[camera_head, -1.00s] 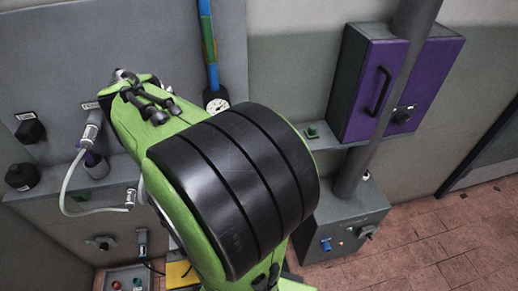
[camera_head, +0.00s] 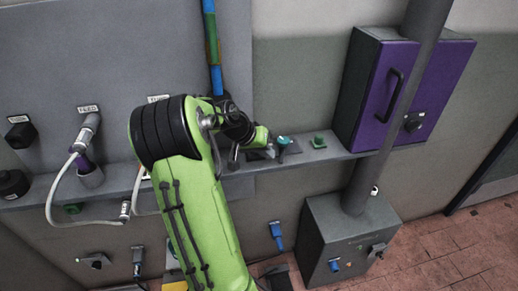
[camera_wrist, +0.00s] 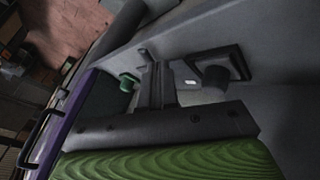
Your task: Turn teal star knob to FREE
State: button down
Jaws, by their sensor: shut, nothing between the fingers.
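A small teal knob (camera_head: 283,141) stands on the wall ledge in the head view, just right of my gripper (camera_head: 270,149). I take it for the star knob, but its star shape and any FREE mark are too small to read. My gripper is shut with nothing between its fingers. It is close to the knob, and I cannot tell whether they touch. In the wrist view my dark gripper (camera_wrist: 154,82) points at the grey ledge. The teal knob cannot be made out there and may be behind the fingers.
A green button (camera_head: 319,141) sits on the ledge right of the knob; it also shows in the wrist view (camera_wrist: 128,80). A purple cabinet (camera_head: 385,90) and a grey pipe (camera_head: 408,60) stand right. A black cylinder (camera_wrist: 216,79) is near the fingers. Hoses hang left.

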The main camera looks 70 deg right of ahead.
aim_at(283, 160)
jog(key=shift+x, duration=1.05)
jog(key=shift+s+a+f+n+t+h+b, duration=0.15)
jog(key=shift+s+n+t+h+b, duration=0.15)
jog(key=shift+s+n+b, duration=0.35)
jog(key=shift+s+a+n+t+h+b, duration=0.1)
jog(key=shift+s+n+t+h+b, duration=0.3)
jog(key=shift+s+n+b, duration=0.45)
jog(key=shift+s, duration=0.15)
